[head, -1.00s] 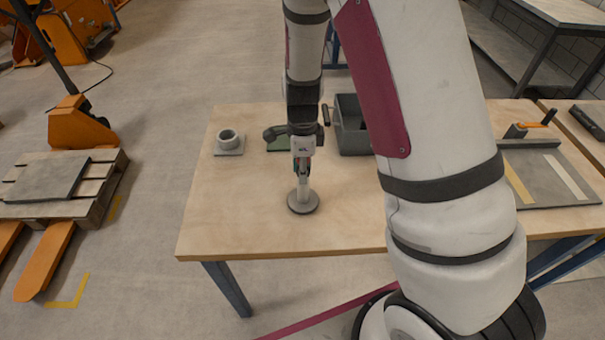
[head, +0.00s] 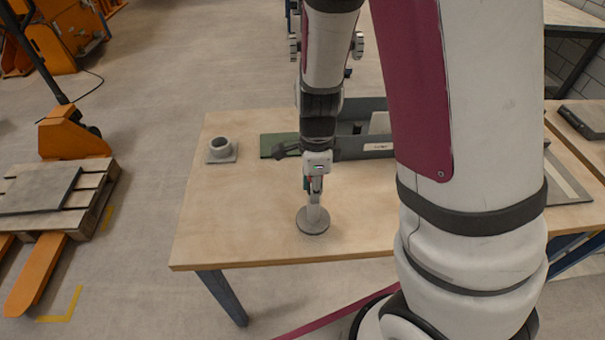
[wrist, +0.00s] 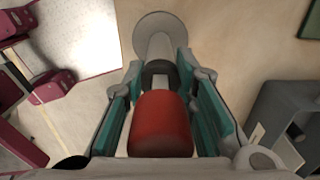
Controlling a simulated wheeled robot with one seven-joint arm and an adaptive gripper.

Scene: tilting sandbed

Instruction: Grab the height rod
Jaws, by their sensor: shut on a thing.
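The height rod, a pale post on a round grey foot (head: 312,221), stands upright below my gripper (head: 315,182) near the front of the wooden table. In the wrist view its red upper end (wrist: 161,125) sits between the teal-padded fingers of my gripper (wrist: 163,92), which are closed against it. A dark band, a pale shaft and the round foot (wrist: 158,25) show beyond. I cannot tell whether the foot touches the tabletop.
A grey collar on a square plate (head: 221,150) stands at the table's back left. A green mat (head: 279,145) and a grey bin (head: 375,152) lie behind my gripper. The tabletop (head: 235,215) left of the rod is clear. A pallet (head: 60,192) stands on the floor at left.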

